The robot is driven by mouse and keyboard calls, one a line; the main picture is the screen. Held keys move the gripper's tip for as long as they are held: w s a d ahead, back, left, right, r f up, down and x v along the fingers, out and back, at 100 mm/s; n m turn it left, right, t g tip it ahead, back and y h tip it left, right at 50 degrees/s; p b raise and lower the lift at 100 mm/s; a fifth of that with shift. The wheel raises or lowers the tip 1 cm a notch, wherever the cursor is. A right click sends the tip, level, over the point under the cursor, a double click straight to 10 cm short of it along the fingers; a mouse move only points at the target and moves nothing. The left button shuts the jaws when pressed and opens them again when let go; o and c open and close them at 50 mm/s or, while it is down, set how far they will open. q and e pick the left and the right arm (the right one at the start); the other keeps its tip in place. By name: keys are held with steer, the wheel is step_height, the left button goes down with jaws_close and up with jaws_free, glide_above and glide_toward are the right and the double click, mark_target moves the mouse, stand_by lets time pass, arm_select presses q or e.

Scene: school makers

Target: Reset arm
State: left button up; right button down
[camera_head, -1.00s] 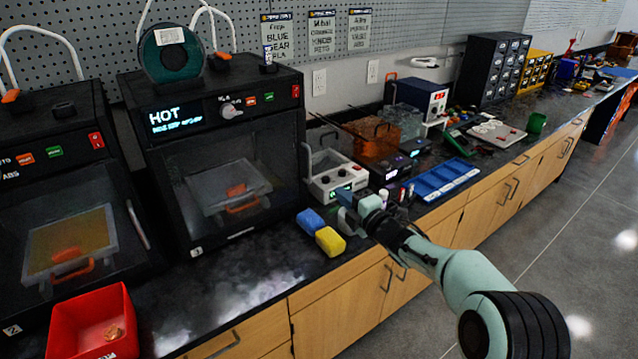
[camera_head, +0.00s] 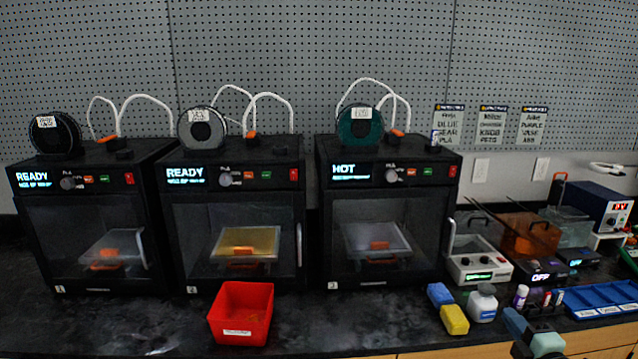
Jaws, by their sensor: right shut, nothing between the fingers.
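My right gripper (camera_head: 517,322) shows at the bottom right of the head view, over the front edge of the black counter (camera_head: 330,335). Its teal fingers are shut and hold nothing. It is just right of the yellow block (camera_head: 454,319) and in front of the small bottles, apart from the block as far as I can see. Most of my right arm is below the frame. My left gripper is out of view.
Three printers stand along the pegboard: left (camera_head: 95,215), middle (camera_head: 235,215) reading READY, right (camera_head: 385,210) reading HOT. A red bin (camera_head: 241,312), a blue block (camera_head: 440,294), a white bottle (camera_head: 482,303) and a blue tray (camera_head: 604,300) sit near the front.

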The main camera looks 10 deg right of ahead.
steer(key=a+f+m+g+p, duration=0.2)
steer(key=a+f+m+g, duration=0.15)
steer(key=f, duration=0.65)
steer(key=a+f+m+g+p, duration=0.2)
steer(key=a+f+m, duration=0.2)
steer(key=f, duration=0.6)
steer(key=s+a+f+m+g+y+p, duration=0.2)
steer(key=s+a+f+m+g+p, duration=0.15)
steer(key=s+a+f, duration=0.45)
steer(key=s+a+f+m+g+y+p, duration=0.1)
steer(key=s+a+f+m+g+p, duration=0.2)
steer(key=s+a+f+m+g, duration=0.5)
arm_select(q)
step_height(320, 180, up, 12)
steer(key=p, duration=0.2)
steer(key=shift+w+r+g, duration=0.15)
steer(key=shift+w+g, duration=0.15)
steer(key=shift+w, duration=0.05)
arm_select(e)
steer(key=s+a+f+m+g+y, duration=0.1)
steer(key=s+a, duration=0.4)
steer(key=s, duration=0.4)
steer(key=s+a+f+m, duration=0.1)
steer(key=s+a, duration=0.4)
steer(key=s, duration=0.4)
steer(key=shift+s+f+g+y, duration=0.15)
steer(key=shift+s+g+y, duration=0.25)
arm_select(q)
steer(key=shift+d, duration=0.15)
